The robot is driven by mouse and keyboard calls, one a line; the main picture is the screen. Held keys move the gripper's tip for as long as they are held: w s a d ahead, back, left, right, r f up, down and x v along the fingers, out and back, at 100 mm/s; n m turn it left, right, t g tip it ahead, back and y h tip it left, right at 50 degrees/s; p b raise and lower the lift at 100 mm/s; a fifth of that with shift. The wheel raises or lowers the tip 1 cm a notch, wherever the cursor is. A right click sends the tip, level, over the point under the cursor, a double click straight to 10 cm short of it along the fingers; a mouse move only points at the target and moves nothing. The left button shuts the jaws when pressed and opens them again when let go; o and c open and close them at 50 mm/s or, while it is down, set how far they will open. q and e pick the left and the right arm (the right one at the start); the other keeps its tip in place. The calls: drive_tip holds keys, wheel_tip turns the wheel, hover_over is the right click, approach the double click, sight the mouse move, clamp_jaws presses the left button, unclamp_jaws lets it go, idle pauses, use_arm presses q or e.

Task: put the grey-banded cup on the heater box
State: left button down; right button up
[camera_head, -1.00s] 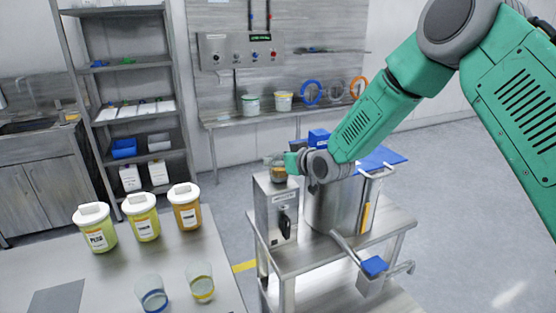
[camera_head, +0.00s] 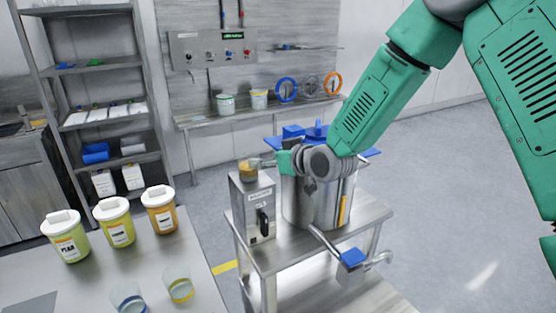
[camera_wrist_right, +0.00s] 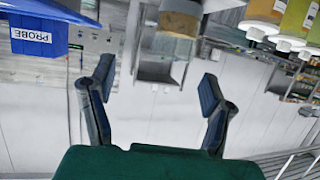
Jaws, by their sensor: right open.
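In the right wrist view, which is upside down, the cup (camera_wrist_right: 178,28) rests on the box (camera_wrist_right: 160,66). My right gripper (camera_head: 267,163) is just right of the cup, at about its height. Its fingers (camera_wrist_right: 156,86) are spread with nothing between them, and the cup lies beyond the fingertips. My left gripper is not in view.
The steel vessel (camera_head: 310,205) with blue parts stands close right of the box on the metal cart (camera_head: 275,262). A blue-banded cup (camera_head: 128,297), a yellow-banded cup (camera_head: 178,284) and lidded tubs (camera_head: 116,222) stand on the left table. A wall shelf (camera_head: 200,118) is behind.

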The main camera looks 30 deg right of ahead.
drive_tip(key=s+a+r, duration=0.1)
drive_tip(key=s+r, duration=0.1)
drive_tip(key=s, duration=0.2)
drive_tip(key=s+a+f+g, duration=0.35)
drive_tip(key=s+f, duration=0.55)
drive_tip(key=f, duration=0.4)
drive_tip(key=s+a+f+g, duration=0.2)
drive_tip(key=s+f+g, duration=0.2)
drive_tip(key=s+f, duration=0.65)
drive_tip(key=s+a+f+m+g+h, duration=0.1)
drive_tip(key=s+f+g, duration=0.3)
drive_tip(key=s, duration=0.5)
drive_tip(key=s+a+f+g+h, duration=0.1)
drive_tip(key=s+f+g, duration=0.1)
drive_tip(key=s+f, duration=0.6)
use_arm(q)
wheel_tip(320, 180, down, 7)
drive_tip(key=b, duration=0.6)
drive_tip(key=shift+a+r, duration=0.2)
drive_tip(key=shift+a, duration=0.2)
use_arm(e)
drive_tip(key=f, duration=0.3)
drive_tip(key=s+f, duration=0.1)
drive_tip(key=shift+s+d+f, duration=0.1)
drive_tip(key=shift+d+f, duration=0.25)
drive_tip(key=shift+f, duration=0.05)
